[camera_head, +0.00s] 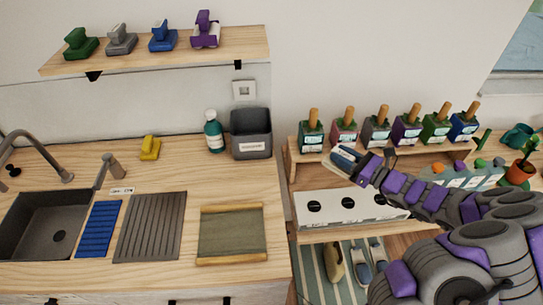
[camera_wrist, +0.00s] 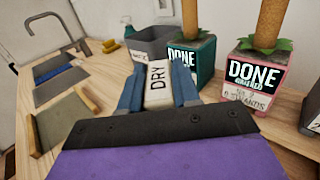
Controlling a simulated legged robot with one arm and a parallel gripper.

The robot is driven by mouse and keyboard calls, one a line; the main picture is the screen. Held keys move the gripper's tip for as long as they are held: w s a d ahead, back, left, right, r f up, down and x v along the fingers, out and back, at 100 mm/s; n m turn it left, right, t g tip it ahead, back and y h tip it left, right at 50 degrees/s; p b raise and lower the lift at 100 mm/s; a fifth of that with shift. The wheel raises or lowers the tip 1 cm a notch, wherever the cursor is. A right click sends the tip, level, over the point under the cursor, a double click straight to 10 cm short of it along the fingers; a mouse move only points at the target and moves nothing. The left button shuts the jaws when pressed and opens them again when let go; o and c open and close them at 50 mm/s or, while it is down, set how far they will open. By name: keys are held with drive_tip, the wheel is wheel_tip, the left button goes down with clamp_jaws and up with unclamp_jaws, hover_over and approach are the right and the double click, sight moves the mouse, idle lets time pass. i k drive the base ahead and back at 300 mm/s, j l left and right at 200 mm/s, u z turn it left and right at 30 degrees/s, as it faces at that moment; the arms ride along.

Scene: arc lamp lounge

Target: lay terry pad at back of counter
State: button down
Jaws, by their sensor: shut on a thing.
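My gripper (camera_head: 346,160) is at the right of the counter (camera_head: 60,165), in front of the wooden riser with labelled pots. In the wrist view its blue fingers (camera_wrist: 158,90) are shut on a pale block marked DRY (camera_wrist: 157,72). The block's far end and underside are hidden, and I cannot tell for sure that it is the terry pad. A yellow handled pad (camera_head: 150,148) sits at the back of the counter. Green (camera_head: 80,44), grey (camera_head: 121,40), blue (camera_head: 162,37) and purple (camera_head: 205,32) handled pads stand on the wall shelf.
A teal bottle (camera_head: 213,130) and a grey bin (camera_head: 251,133) stand at the counter's back right. A sink (camera_head: 45,225), blue mat (camera_head: 98,228), ribbed grey mat (camera_head: 150,227) and olive tray (camera_head: 232,234) fill the front. Bare counter shows between yellow pad and bottle. Pots (camera_head: 312,137) line the riser.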

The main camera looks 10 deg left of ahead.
sight(182, 155)
drive_tip(key=j+u, duration=0.5)
drive_tip(key=j, duration=0.55)
drive_tip(key=j+u, duration=0.5)
drive_tip(key=j, duration=0.55)
drive_tip(key=i, duration=0.05)
